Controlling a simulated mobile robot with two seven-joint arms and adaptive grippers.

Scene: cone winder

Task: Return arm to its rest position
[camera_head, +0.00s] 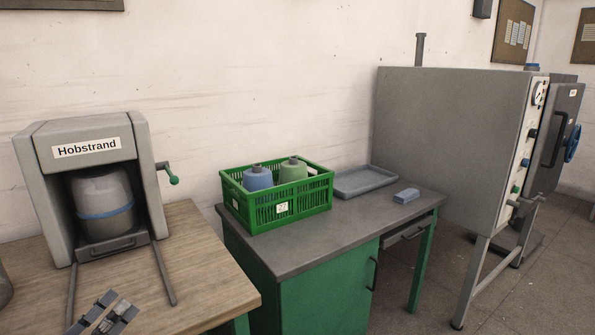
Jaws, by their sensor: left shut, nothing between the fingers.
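My left gripper (108,309) shows at the bottom left edge of the picture, in front of the wooden table (205,262). Its fingers are shut with nothing between them. Most of my left arm is out of the picture. My right gripper is not in view. The grey winder marked Hobstrand (88,134) stands on the wooden table, with a grey drum with a blue band (103,200) inside it and a green-knobbed crank (170,175) on its right side.
A large grey cabinet (450,140) stands at the right.

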